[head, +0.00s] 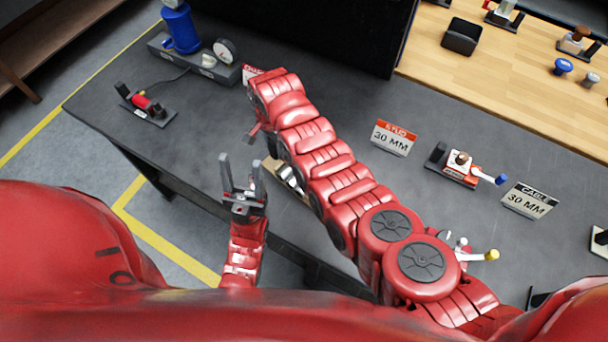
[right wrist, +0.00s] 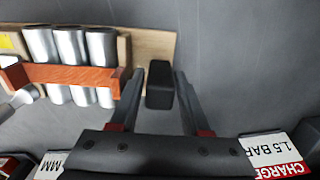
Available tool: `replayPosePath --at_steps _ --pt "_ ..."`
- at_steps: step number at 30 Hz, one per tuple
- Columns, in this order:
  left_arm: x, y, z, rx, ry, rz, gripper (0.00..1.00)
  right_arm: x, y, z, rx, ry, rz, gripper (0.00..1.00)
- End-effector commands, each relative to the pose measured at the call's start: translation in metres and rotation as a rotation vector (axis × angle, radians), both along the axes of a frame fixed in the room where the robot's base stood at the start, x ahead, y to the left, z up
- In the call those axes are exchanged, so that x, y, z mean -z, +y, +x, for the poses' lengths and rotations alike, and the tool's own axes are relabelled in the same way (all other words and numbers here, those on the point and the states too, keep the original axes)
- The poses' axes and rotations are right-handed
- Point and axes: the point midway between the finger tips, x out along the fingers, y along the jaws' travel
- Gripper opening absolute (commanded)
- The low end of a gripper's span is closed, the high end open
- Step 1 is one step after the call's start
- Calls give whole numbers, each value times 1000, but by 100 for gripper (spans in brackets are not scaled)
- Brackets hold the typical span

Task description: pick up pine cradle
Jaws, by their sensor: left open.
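The pine cradle (right wrist: 150,48) is a pale wooden board carrying several silver cylinders (right wrist: 68,50) behind a red-brown wooden bar (right wrist: 75,80). In the head view the cradle (head: 285,180) lies near the table's front edge, partly hidden by my right arm. A black block (right wrist: 159,85) stands at the board's edge; I cannot tell whether it is attached. My right gripper (right wrist: 155,98) is open, with its fingers on either side of the block; it is mostly hidden in the head view. My left gripper (head: 242,172) is open and empty, left of the cradle.
A dark table (head: 335,90) holds a gauge unit (head: 215,62) and red clamp (head: 148,108) at left. A "30 MM" sign (head: 394,138) and a red-white device (head: 459,168) stand right of my arm. A "1.5 BAR" sign (right wrist: 272,155) lies beside my right gripper.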

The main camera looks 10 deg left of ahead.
Motion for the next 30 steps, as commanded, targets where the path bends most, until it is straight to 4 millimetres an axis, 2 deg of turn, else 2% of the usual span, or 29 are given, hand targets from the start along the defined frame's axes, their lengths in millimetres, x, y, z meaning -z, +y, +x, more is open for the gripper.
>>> replayPosePath --at_steps 1,7,30 --pt "0 0 0 0 0 0 56 0 0 0 0 0 0 36" --pt "0 0 0 0 0 0 56 0 0 0 0 0 0 0" --pt "0 0 0 0 0 0 56 0 0 0 0 1 -1 0"
